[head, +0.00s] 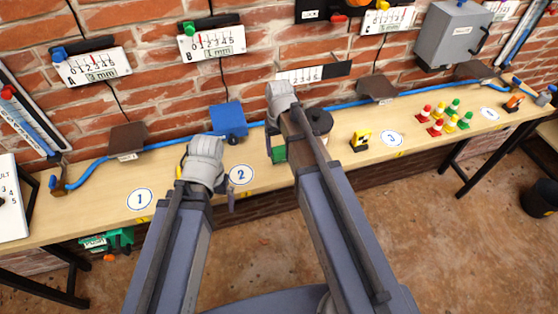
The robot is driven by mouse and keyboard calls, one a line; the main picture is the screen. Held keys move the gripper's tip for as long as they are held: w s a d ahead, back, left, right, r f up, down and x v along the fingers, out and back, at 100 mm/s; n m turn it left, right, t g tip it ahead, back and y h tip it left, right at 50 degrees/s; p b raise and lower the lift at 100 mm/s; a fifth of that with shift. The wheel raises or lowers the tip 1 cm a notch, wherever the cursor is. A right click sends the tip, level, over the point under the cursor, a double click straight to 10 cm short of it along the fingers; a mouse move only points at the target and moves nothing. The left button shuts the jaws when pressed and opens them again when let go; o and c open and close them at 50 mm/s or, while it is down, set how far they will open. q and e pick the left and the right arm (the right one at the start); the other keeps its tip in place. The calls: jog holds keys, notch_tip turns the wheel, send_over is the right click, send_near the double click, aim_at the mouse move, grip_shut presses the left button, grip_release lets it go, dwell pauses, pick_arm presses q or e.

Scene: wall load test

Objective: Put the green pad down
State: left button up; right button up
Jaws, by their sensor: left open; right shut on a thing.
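A green pad (279,154) shows as a small green patch just below my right gripper (277,135), over the wooden bench near the label 2. The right gripper is shut on the green pad; my wrist and arm hide much of the grip. I cannot tell whether the pad touches the bench. My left gripper (205,187) is open over the bench between the labels 1 and 2, mostly hidden behind its own wrist.
The bench (100,208) runs along a brick wall. Bench around label 1 (139,199) is clear.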

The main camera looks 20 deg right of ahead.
aim_at(279, 155)
jog(key=shift+f, duration=0.15)
notch_tip(279, 155, down, 3)
jog(key=b, duration=0.3)
jog(key=shift+f, duration=0.2)
jog(key=shift+b, duration=0.3)
jog(key=shift+f, duration=0.2)
jog(key=o, duration=1.5)
jog(key=shift+o, duration=0.2)
jog(key=shift+r, duration=0.15)
notch_tip(279, 155, up, 12)
jog(key=p, duration=1.2)
jog(key=shift+r, duration=0.1)
